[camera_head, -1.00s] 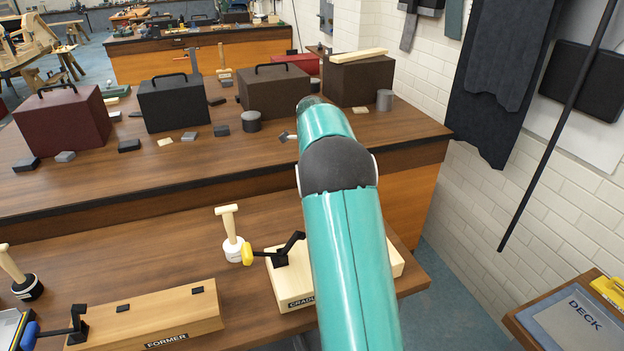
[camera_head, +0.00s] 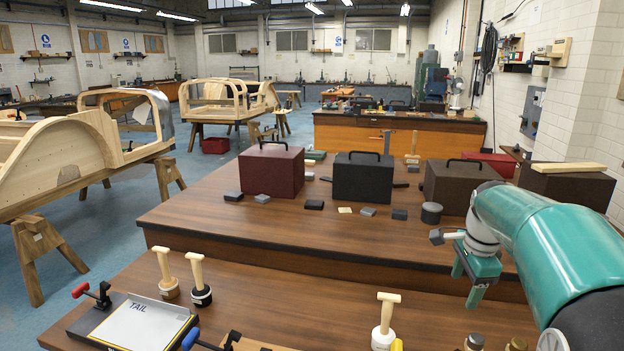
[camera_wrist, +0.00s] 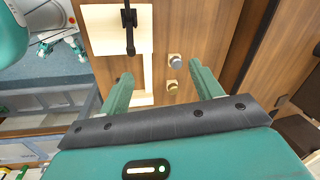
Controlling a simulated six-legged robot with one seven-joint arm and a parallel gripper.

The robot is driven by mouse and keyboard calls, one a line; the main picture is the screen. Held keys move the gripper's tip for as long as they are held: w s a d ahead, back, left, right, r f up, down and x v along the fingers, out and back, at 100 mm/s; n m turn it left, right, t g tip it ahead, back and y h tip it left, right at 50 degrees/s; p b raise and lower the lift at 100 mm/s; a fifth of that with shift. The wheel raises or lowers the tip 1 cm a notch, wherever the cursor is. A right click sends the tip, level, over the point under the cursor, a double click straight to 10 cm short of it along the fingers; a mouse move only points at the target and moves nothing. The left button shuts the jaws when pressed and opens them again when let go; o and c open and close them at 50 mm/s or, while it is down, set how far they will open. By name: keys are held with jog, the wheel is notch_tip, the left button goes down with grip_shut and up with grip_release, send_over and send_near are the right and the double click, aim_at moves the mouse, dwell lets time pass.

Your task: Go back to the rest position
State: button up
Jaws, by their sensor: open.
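My gripper (camera_head: 466,283) shows at the right of the head view, at the end of my teal arm, pointing down above the front bench. In the wrist view my gripper (camera_wrist: 160,76) has its two teal fingers spread apart, with nothing between them. Below the fingers lie a brown wooden surface and a pale wooden block (camera_wrist: 113,45) with a black clamp (camera_wrist: 130,30). Two small round-topped pieces, one grey (camera_wrist: 176,61) and one tan (camera_wrist: 173,86), stand on the surface near the fingertips, apart from them.
A tail board (camera_head: 135,322) and several wooden-handled tools, one with a white base (camera_head: 383,335), are on the front bench. Dark red (camera_head: 271,172), black (camera_head: 362,178) and brown (camera_head: 455,186) cases stand on the bench behind. Wooden body frames (camera_head: 60,150) stand on trestles at left.

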jog(key=s+a+r+n+t, duration=0.2)
jog(key=s+a+r+n, duration=0.2)
jog(key=s+a+n, duration=0.7)
jog(key=s+a+f+n, duration=0.2)
jog(key=s+a+n, duration=0.1)
jog(key=s, duration=0.4)
jog(key=s+a+f+n+t, duration=0.1)
jog(key=s+a+f+n, duration=0.1)
jog(key=s, duration=0.4)
jog(key=shift+s+a+f+n+t, duration=0.35)
jog(key=shift+a+f+n, duration=0.1)
jog(key=shift+n, duration=0.55)
